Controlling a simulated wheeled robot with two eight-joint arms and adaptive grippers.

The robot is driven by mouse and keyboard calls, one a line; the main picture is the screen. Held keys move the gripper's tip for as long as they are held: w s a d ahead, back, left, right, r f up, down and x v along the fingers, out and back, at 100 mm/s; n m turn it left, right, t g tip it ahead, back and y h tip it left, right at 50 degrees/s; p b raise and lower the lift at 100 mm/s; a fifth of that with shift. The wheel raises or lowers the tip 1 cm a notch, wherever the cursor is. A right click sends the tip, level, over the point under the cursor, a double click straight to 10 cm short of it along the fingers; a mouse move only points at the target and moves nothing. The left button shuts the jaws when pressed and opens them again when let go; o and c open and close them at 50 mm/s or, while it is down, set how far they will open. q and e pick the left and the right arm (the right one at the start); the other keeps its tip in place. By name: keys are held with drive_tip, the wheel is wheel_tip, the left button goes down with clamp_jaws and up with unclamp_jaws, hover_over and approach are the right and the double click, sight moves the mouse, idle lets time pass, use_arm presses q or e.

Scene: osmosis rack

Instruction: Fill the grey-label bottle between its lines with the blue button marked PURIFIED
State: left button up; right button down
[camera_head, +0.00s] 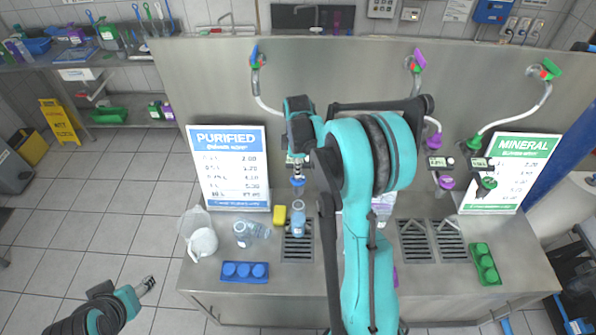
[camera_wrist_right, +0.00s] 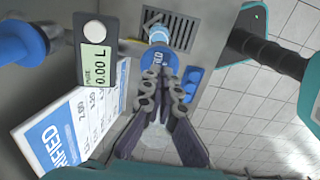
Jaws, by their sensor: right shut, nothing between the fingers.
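A clear bottle (camera_head: 298,220) stands upright on the left drain grate, below the blue nozzle (camera_head: 297,182). Its label colour and fill lines are too small to read. The meter (camera_wrist_right: 95,55) beside the blue nozzle reads 0.00 L and has a pale round button (camera_wrist_right: 94,31). My right gripper (camera_head: 298,170) is shut and empty near the blue nozzle; its fingers (camera_wrist_right: 164,78) are together. My left gripper (camera_head: 147,286) is low at left, away from the counter; its jaw state is unclear.
The PURIFIED price board (camera_head: 230,170) stands left of the nozzle. Another clear bottle (camera_head: 252,230), a yellow sponge (camera_head: 279,214), a white jug (camera_head: 203,240) and a blue cap tray (camera_head: 245,271) are nearby. The MINERAL board (camera_head: 507,172) and green tray (camera_head: 485,264) are at right.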

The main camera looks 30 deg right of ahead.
sight(298, 179)
drive_tip(key=shift+f, duration=0.6)
wheel_tip(298, 179, down, 2)
drive_tip(key=shift+f+b, duration=0.1)
drive_tip(key=shift+b, duration=1.15)
drive_tip(key=shift+r, duration=0.2)
idle(3.0)
wheel_tip(298, 179, up, 12)
idle(0.5)
drive_tip(key=shift+s+a, duration=0.1)
idle(1.2)
